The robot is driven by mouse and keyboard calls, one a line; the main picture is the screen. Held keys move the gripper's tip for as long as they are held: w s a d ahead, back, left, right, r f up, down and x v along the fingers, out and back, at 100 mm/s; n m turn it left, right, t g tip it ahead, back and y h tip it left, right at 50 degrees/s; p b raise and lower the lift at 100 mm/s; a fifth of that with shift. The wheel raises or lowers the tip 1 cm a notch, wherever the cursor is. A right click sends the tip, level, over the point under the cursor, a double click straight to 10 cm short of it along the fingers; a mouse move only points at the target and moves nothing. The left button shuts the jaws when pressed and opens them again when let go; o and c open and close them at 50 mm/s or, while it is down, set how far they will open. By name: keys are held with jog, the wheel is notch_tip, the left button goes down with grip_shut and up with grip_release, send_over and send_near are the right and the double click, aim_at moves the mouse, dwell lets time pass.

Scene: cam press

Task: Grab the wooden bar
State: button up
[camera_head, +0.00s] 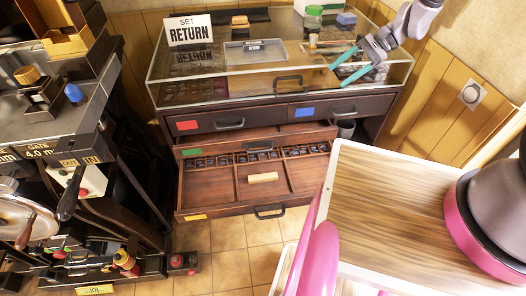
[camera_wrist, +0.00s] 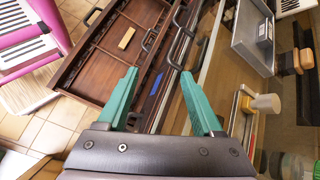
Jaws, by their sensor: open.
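The wooden bar (camera_head: 263,177) is a small pale block lying flat in the middle compartment of an open, dark brown drawer (camera_head: 209,184). The bar also shows in the wrist view (camera_wrist: 127,38), up and left of the fingers. My gripper (camera_head: 337,78) has teal fingers spread apart with nothing between them. It is above the right part of the glass-topped cabinet, higher than the drawer and to the right of the bar. In the wrist view my gripper (camera_wrist: 160,73) points toward the cabinet's front edge.
A black machine (camera_head: 120,170) stands at the left. The space above the open drawer is clear.

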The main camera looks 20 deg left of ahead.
jog(key=s+a+f+m+g+y, duration=0.1)
jog(key=s+a+f, duration=0.1)
jog(key=f, duration=0.5)
jog(key=s+a+f+m+y, duration=0.1)
jog(key=s+a+f, duration=0.2)
jog(key=f, duration=0.5)
jog(key=m+y, duration=0.1)
jog(key=m, duration=0.3)
send_near(264, 176)
jog(key=shift+w+d+r+g, duration=0.1)
jog(key=shift+w+d+g, duration=0.15)
jog(key=shift+d, duration=0.25)
jog(key=shift+w+d+g, duration=0.15)
jog(key=shift+w+d, duration=0.15)
jog(key=shift+d, duration=0.2)
jog(key=shift+s+a+f, duration=0.2)
jog(key=shift+s, duration=0.05)
jog(key=x, duration=0.4)
jog(key=shift+s+a+f, duration=0.1)
jog(key=shift+s+a, duration=0.1)
jog(key=shift+a, duration=0.1)
jog(key=shift+w+a+x, duration=0.1)
jog(key=shift+w+x, duration=0.05)
jog(key=shift+x, duration=1.25)
jog(key=shift+w+a+x, duration=0.15)
jog(key=shift+x, duration=1.2)
jog(key=shift+r, duration=0.2)
grip_shut()
